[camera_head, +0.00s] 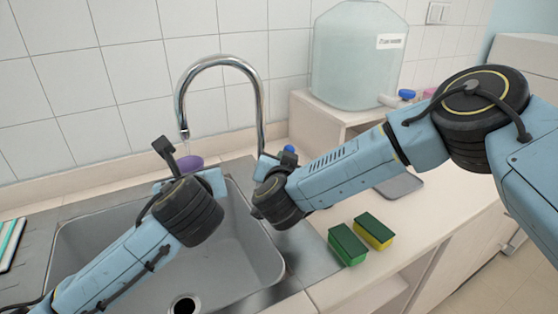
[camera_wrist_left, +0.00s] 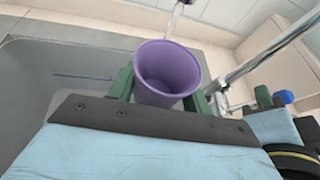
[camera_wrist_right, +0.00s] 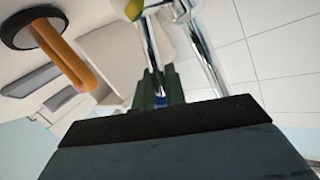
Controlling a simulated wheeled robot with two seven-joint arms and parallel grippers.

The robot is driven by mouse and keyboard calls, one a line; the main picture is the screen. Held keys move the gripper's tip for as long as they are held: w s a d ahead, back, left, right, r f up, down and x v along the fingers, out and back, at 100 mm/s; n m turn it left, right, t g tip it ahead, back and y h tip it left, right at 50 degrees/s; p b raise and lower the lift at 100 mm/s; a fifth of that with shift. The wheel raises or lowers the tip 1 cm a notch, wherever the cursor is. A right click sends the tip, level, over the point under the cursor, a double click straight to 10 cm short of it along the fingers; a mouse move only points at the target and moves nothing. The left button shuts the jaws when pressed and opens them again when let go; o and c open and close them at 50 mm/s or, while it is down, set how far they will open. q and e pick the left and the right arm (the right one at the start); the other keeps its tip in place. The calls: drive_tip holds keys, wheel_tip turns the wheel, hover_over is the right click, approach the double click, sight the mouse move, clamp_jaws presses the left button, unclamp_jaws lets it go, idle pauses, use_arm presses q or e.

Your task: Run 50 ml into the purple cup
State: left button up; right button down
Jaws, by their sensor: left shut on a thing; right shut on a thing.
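The purple cup (camera_head: 189,162) is held over the back of the sink, below the spout of the curved chrome tap (camera_head: 262,100). It also shows in the left wrist view (camera_wrist_left: 168,70), mouth open toward the spout, between the fingers of my left gripper (camera_wrist_left: 160,92), which is shut on it. A thin clear stream (camera_wrist_left: 174,20) appears to come down from the spout; the level in the cup cannot be read. My right gripper (camera_wrist_right: 162,92) is shut on the tap's handle, whose blue end (camera_head: 289,149) shows beside it at the tap's base.
The grey sink (camera_head: 240,245) lies under my left arm, its drain (camera_head: 184,304) at the front. A large clear tank (camera_head: 352,60) stands on a shelf behind.

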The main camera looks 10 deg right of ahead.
drive_tip(key=shift+w+d+f+m+g+y, duration=0.2)
drive_tip(key=shift+d+f+m+g+y, duration=0.15)
drive_tip(key=shift+d+m+g+y, duration=0.25)
drive_tip(key=c, duration=1.5)
unclamp_jaws()
drive_tip(key=v, duration=1.2)
